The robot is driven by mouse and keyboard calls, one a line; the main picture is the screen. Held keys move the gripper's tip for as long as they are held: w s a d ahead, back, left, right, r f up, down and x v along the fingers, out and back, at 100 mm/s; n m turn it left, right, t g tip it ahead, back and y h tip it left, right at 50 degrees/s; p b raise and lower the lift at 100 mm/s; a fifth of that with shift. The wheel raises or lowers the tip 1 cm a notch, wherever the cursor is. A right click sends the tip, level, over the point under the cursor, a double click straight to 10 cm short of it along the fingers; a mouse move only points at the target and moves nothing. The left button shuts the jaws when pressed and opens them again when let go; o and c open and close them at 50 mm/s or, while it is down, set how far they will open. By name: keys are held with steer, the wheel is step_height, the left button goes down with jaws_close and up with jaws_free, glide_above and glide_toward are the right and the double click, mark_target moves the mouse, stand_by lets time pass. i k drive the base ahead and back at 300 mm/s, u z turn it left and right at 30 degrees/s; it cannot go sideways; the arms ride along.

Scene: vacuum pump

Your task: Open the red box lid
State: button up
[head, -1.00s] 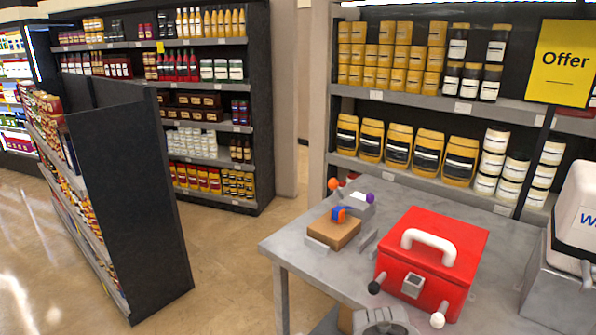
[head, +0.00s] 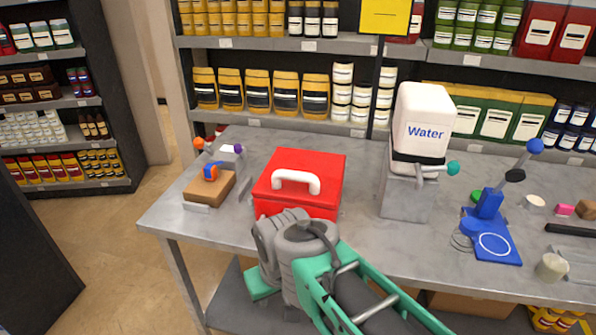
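The red box (head: 325,196) stands on the grey table in the head view, left of the middle. Its red lid (head: 320,162) is closed and carries a white handle (head: 296,180) on top. My grey and green arm reaches up from the bottom of the view and ends in front of the box. It hides the lower front of the box, including the area of the latch. My gripper's fingers are hidden behind the arm's own links, so I cannot see whether they touch the box.
Left of the box is a wooden block (head: 212,190) with a blue and orange part on it. To the right stand a white Water container (head: 424,122) on a grey stand, a blue device (head: 490,225) and a small cup (head: 551,266). Stocked shelves are behind the table.

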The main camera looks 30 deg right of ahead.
mark_target(312, 178)
steer(key=z, duration=0.05)
steer(key=k, duration=1)
steer(key=u, duration=0.9)
steer(key=i, duration=0.9)
steer(key=z, duration=0.5)
steer(key=i, duration=0.8)
steer(key=z, duration=0.55)
